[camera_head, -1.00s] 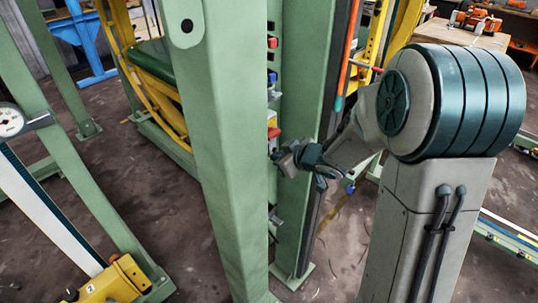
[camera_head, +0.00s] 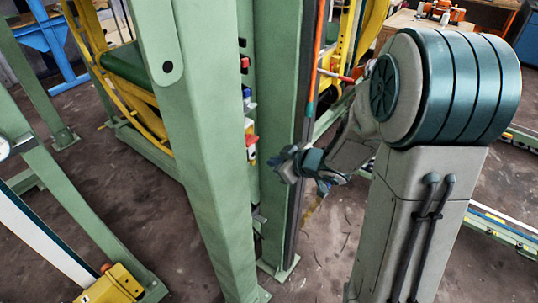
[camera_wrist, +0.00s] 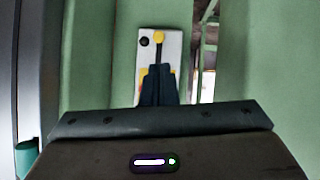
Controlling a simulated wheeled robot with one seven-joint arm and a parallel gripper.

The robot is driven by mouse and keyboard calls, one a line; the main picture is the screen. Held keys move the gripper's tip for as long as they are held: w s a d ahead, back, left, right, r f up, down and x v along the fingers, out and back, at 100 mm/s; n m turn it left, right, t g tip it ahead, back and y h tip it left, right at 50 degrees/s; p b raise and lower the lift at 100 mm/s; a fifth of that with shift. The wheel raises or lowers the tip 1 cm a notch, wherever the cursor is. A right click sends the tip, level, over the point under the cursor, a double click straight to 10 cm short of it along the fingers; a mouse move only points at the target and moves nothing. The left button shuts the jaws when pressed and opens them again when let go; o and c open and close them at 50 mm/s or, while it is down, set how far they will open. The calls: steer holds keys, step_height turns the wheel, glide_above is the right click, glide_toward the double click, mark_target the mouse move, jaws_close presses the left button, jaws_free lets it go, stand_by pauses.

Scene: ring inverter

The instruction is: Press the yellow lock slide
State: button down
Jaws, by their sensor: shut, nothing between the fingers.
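In the wrist view a white plate (camera_wrist: 173,48) is fixed between green uprights. It carries a round yellow knob (camera_wrist: 159,37) at the top of a dark vertical line, which looks like the yellow lock slide. More yellow shows lower down, partly hidden behind my fingers. My gripper (camera_wrist: 158,72) is shut and empty, its dark fingers pointing at the plate just below the knob. Contact cannot be told from this view. In the head view my gripper (camera_head: 273,161) is to the right of and below a red, yellow and white unit (camera_head: 251,140) on the frame.
A thick green post (camera_head: 195,140) stands left of my gripper, and a second green upright (camera_head: 282,120) stands behind it. Red and blue fittings (camera_head: 246,92) sit above the unit. A black round button (camera_wrist: 144,42) is beside the knob. Open floor (camera_head: 330,240) lies below.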

steer(key=shift+p+v, duration=0.3)
steer(key=shift+v, duration=0.5)
steer(key=s+d+r+m+h, duration=0.4)
steer(key=d+r+m+h, duration=0.2)
steer(key=d+r+h, duration=0.4)
steer(key=s+a+m+g+y, duration=0.2)
steer(key=s+m+g, duration=0.2)
steer(key=s, duration=1.4)
steer(key=shift+a+r+g+y, duration=0.2)
steer(key=shift+a+g+y, duration=0.1)
steer(key=shift+g, duration=0.2)
